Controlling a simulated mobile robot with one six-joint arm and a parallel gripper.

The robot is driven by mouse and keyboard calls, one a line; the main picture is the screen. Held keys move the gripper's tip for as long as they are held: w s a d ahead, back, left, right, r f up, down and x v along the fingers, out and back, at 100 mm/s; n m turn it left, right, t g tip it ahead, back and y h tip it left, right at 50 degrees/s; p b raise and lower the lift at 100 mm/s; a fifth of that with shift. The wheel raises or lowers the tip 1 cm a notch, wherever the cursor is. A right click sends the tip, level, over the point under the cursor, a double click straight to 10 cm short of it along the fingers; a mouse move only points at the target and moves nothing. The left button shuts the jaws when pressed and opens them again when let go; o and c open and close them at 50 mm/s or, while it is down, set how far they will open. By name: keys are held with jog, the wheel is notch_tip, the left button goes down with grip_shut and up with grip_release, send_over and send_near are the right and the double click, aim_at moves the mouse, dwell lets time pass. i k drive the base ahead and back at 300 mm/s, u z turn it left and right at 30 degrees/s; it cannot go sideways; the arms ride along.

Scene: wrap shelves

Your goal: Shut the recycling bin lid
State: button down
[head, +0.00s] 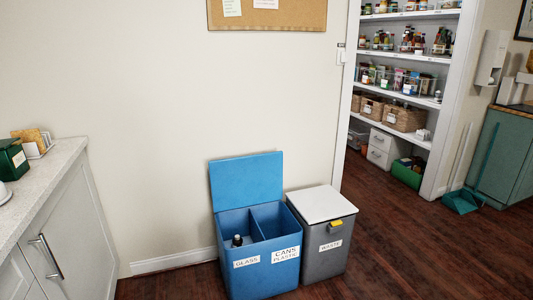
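The blue recycling bin (262,278) stands on the floor against the wall, with labels reading GLASS and CANS PLASTIC on its front. Its blue lid (246,180) is raised upright at the back, leaning at the wall. The inside is split into two compartments. A dark bottle (237,241) stands in the left compartment, under the GLASS label. The right compartment looks empty from here. My gripper is not in view.
A grey waste bin (331,255) with a shut white lid (321,204) stands close to the right. A counter with cabinets (75,240) fills the left side. Wooden floor (400,255) is clear at right, before pantry shelves (400,95). A green dustpan (462,201) stands farther right.

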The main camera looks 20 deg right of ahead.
aim_at(238, 182)
jog(key=k, duration=1.05)
jog(key=z, duration=0.25)
jog(key=i, duration=0.35)
jog(key=z, duration=0.55)
jog(key=i, duration=2.1)
jog(key=u, duration=0.6)
